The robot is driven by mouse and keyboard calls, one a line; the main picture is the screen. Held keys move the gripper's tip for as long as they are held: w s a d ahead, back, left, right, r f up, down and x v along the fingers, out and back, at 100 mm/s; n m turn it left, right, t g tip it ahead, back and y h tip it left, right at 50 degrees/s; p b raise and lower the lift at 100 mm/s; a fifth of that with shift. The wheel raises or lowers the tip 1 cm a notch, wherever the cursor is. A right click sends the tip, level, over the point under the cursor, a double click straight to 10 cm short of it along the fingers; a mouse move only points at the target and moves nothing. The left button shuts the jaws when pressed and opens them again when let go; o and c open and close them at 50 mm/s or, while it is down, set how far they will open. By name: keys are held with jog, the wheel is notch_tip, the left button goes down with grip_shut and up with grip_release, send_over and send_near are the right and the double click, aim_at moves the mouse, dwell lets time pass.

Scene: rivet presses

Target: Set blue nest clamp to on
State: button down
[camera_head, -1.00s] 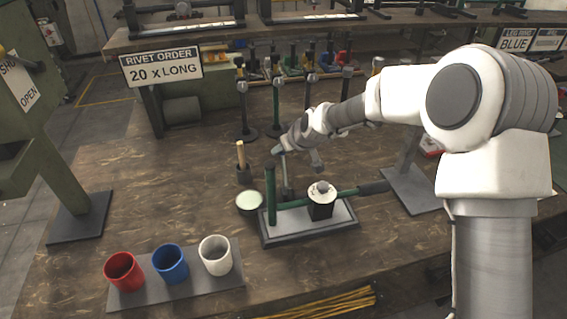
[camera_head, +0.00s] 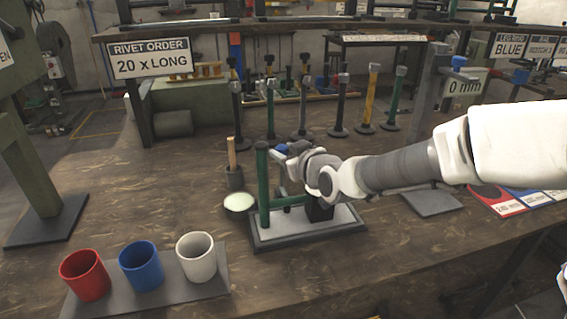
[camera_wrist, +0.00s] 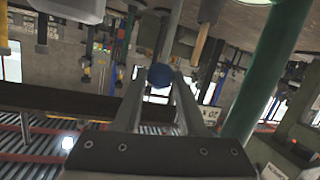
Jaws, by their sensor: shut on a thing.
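A round blue knob (camera_wrist: 160,75) sits between the two fingertips of my gripper (camera_wrist: 163,84) in the wrist view. In the head view the blue knob (camera_head: 279,148) shows at the tip of my gripper (camera_head: 285,150), beside the top of a green post (camera_head: 263,185). The gripper is shut on the knob. The post stands on a pale plate (camera_head: 325,222) with a dark base. A black block (camera_head: 319,209) on this plate is partly hidden by my arm. The link between knob and fixture is hidden, and no on/off marking is readable.
Red (camera_head: 84,274), blue (camera_head: 141,265) and white (camera_head: 196,256) cups stand on a grey strip at front left. A pale round dish (camera_head: 239,201) and a small dark pot (camera_head: 235,178) sit left of the fixture. Several upright stands line the back.

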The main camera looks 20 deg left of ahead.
jog(key=shift+s+d+f+b, duration=0.35)
jog(key=shift+s+d+b, duration=0.25)
jog(key=shift+s+b, duration=0.2)
jog(key=shift+f, duration=0.15)
jog(key=shift+c, duration=2.4)
grip_release()
jog(key=shift+r, duration=0.2)
jog(key=shift+d, duration=0.1)
